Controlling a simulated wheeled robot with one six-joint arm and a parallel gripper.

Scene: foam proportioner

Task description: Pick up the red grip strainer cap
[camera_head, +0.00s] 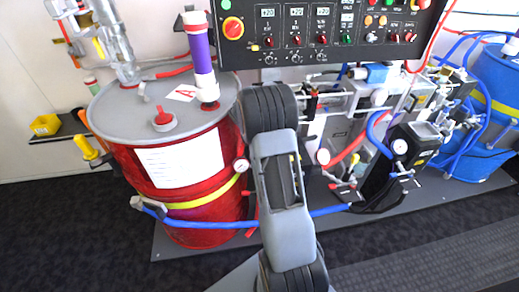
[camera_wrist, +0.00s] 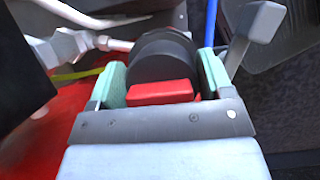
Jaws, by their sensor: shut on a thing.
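The red grip strainer cap shows in the wrist view as a dark round body with a red block-shaped grip (camera_wrist: 161,91) on the near side. My gripper (camera_wrist: 160,75) has a pale green pad on each side of the cap and is shut on it. The cap's far side is hidden. In the head view my grey arm stands in front of the machine, and I cannot make out the gripper or the held cap there.
A red drum (camera_head: 205,205) with a grey lid stands left of my arm. A control panel (camera_head: 335,35) hangs above. Pumps, hoses and a gauge (camera_head: 400,147) crowd the right, with a blue drum (camera_head: 495,80) beyond. Dark floor (camera_head: 70,225) is clear at lower left.

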